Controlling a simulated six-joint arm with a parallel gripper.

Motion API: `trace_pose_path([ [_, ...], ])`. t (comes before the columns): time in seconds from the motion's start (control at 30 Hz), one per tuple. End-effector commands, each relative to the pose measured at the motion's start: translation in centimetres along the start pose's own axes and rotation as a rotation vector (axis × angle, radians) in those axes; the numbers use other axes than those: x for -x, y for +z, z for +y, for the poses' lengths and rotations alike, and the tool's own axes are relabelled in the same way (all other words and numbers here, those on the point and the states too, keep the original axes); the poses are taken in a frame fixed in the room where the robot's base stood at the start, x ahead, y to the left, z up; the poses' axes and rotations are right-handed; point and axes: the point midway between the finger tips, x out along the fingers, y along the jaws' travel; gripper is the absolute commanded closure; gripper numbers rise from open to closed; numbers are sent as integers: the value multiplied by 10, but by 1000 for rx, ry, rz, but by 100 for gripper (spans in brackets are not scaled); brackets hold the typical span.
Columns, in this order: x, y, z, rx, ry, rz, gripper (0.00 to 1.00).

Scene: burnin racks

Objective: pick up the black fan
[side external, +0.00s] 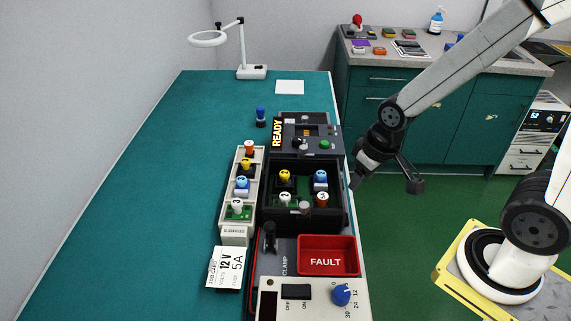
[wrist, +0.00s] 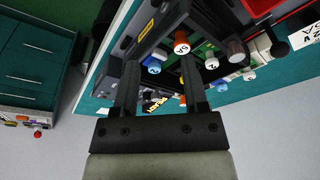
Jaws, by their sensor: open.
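No part is plainly recognisable as a black fan. A dark square part (side external: 278,186) under a yellow knob sits in the open black box (side external: 345,205); I cannot tell if it is the fan. Another dark part (side external: 240,170) under a yellow knob sits in the pale rack (side external: 226,204) to the left. My gripper (side external: 386,182) is open and empty, in the air to the right of the black box, beyond the bench edge. In the wrist view its fingers (wrist: 160,75) spread below an orange knob (wrist: 181,44), touching nothing that I can make out.
The black box also holds blue, white and orange knobs. A red FAULT bin (side external: 327,242), a black clamp (side external: 269,238) and a panel with a blue dial (side external: 341,294) stand in front. A READY unit (side external: 310,138) stands behind. The bench's left side (side external: 150,200) is clear.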

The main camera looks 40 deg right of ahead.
Motion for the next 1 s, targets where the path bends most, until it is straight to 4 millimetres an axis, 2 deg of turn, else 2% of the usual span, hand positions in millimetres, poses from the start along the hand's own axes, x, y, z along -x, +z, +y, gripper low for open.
trace_pose_path([
  [0.23,-5,-29,-3,-98,-4,-40,44],
  [0.7,-32,-124,-17,-462,4,-191,44],
  [1.0,-55,-172,-28,-680,28,-286,44],
])
